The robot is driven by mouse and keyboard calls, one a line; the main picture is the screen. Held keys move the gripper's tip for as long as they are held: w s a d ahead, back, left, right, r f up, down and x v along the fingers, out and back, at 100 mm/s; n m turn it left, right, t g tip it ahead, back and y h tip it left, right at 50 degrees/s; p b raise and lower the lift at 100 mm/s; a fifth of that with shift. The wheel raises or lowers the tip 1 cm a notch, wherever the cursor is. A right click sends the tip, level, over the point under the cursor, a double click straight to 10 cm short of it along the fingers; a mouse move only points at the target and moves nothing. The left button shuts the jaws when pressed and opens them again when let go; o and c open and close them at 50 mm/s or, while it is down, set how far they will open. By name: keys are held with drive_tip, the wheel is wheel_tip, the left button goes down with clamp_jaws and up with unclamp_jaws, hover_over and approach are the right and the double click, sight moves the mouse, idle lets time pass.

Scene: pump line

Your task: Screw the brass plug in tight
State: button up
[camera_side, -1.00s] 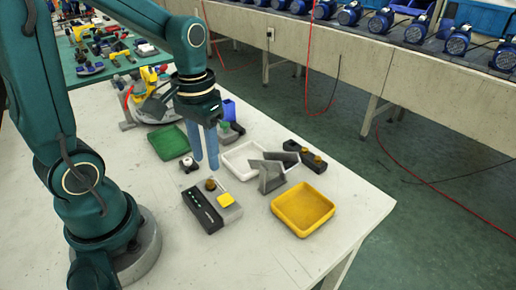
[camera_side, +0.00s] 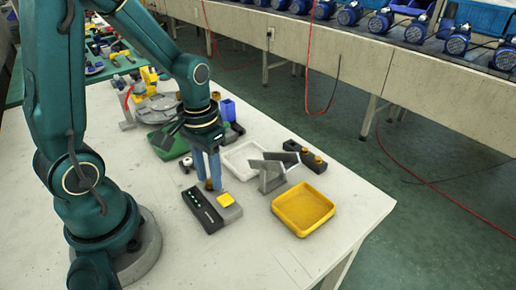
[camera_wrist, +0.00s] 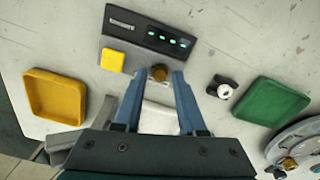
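The brass plug (camera_side: 209,185) stands upright in the grey block (camera_side: 231,213) of a small fixture. It also shows in the wrist view (camera_wrist: 159,73), by the block's edge. My gripper (camera_side: 210,179) points down over it with two blue fingers. In the wrist view the fingertips (camera_wrist: 158,75) lie on either side of the plug, with a gap visible on each side. The gripper is open. The plug's lower part is hidden in the block. The fixture has a black panel (camera_side: 202,212) with several green lights and a yellow square pad (camera_side: 225,200).
A yellow tray (camera_side: 303,231) and a grey angled stand (camera_side: 271,180) are to the right. A white tray (camera_side: 235,172), a green tray (camera_wrist: 272,102) and a small black-and-white part (camera_wrist: 222,88) are close by. A black rack (camera_side: 303,163) holds brass plugs. The near table is clear.

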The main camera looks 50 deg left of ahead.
clamp_jaws()
drive_tip(key=m, duration=0.7)
drive_tip(key=m, duration=0.6)
drive_tip(key=shift+m, duration=0.5)
